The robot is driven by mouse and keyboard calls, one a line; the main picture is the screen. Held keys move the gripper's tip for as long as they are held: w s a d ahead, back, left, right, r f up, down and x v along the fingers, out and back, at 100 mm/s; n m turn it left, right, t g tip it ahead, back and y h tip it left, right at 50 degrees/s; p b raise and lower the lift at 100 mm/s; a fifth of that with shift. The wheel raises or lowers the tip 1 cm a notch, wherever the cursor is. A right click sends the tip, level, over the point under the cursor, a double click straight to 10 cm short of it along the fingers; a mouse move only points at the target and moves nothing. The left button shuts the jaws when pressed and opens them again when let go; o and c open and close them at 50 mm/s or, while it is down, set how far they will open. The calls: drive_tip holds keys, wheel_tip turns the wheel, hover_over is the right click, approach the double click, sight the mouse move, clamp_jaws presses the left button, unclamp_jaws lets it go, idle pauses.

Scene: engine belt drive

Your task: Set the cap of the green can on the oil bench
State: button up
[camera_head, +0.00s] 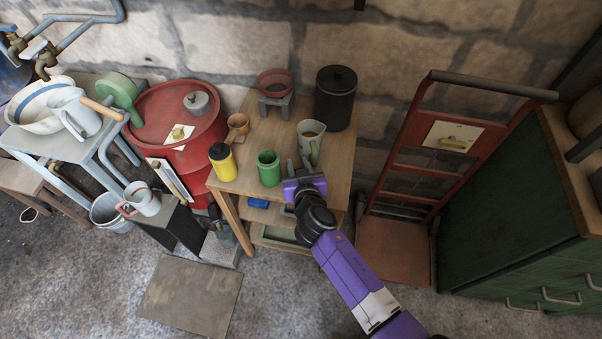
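The green can (269,173) stands upright on the wooden bench (252,142), near its front edge. Its top looks like a green rim with a darker green middle; I cannot make out a separate cap on it or beside it. My gripper (299,163), at the end of my purple arm, is over the front right part of the bench, just right of the green can and seemingly apart from it. Its fingers point away toward the wall. The fingers are too small to tell whether they are open or shut, or hold anything.
A yellow can with a black top (222,162) stands left of the green can. A pale jug (311,139) is close behind my gripper. A black canister (335,98) and a red bowl on a stand (275,84) are at the back. A red hand truck (412,166) stands right.

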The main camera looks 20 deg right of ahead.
drive_tip(key=b+v, duration=0.1)
drive_tip(key=v, duration=1.1)
drive_tip(key=shift+r, duration=0.1)
drive_tip(key=s+r+n+y, duration=0.1)
drive_tip(key=s+n+y, duration=0.25)
drive_tip(key=s, duration=1.75)
drive_tip(key=s+d+r+t, duration=0.1)
drive_tip(key=s+d+r, duration=0.1)
drive_tip(key=s+r, duration=0.9)
wheel_tip(320, 180, up, 4)
drive_tip(key=shift+s+f+m, duration=0.2)
drive_tip(key=shift+s+m, duration=0.15)
drive_tip(key=shift+s, duration=0.05)
